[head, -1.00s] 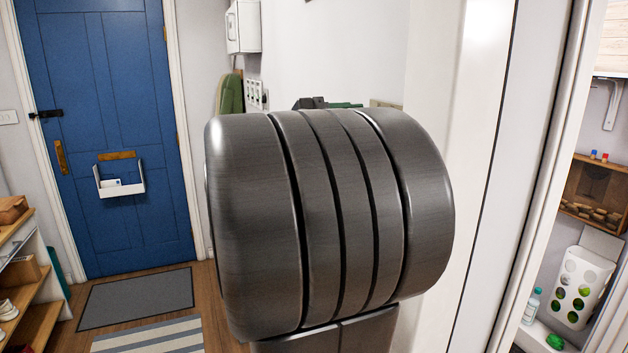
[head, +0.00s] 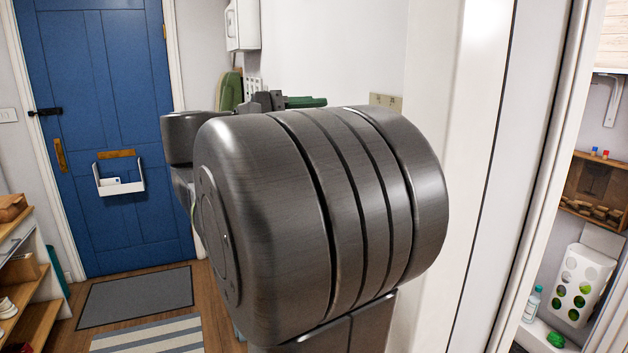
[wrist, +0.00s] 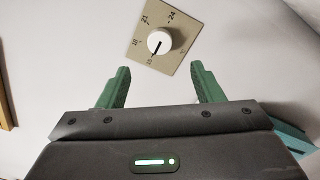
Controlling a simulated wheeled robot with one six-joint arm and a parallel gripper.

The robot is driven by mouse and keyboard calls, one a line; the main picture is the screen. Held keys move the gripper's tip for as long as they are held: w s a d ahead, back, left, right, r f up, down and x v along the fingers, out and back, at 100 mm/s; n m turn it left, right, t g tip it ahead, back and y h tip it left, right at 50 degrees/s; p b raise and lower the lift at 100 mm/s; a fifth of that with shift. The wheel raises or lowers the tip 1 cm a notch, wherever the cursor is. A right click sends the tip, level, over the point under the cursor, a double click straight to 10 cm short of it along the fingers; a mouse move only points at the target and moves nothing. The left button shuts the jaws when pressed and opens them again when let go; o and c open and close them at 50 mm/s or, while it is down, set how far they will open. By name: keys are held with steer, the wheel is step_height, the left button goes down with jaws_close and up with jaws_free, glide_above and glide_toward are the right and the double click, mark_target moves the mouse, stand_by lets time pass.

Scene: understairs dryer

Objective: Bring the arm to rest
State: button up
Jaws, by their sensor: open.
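My gripper (wrist: 160,68) is open in the wrist view, its two green fingers apart with nothing between them. Beyond the fingertips, a beige dial plate (wrist: 181,52) with a white knob (wrist: 159,42) is on the pale wall. The knob's dark mark points toward the low end of the scale, near 15. In the head view, my large dark arm joint fills the middle and hides much of the arm. A green finger of my gripper (head: 306,102) shows above the joint, left of the dial plate (head: 386,101).
A blue door (head: 95,120) with a white letter holder (head: 120,179) stands at the back left. A shelf (head: 30,290) is at the left edge. A white door frame (head: 480,150) is close on the right. Mats (head: 135,297) lie on the floor.

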steer(key=w+d+m+b, duration=0.4)
steer(key=d+m, duration=0.5)
steer(key=m, duration=0.6)
steer(key=b, duration=0.2)
steer(key=shift+d+f+b, duration=0.15)
steer(key=shift+d+b, duration=0.2)
stand_by(0.4)
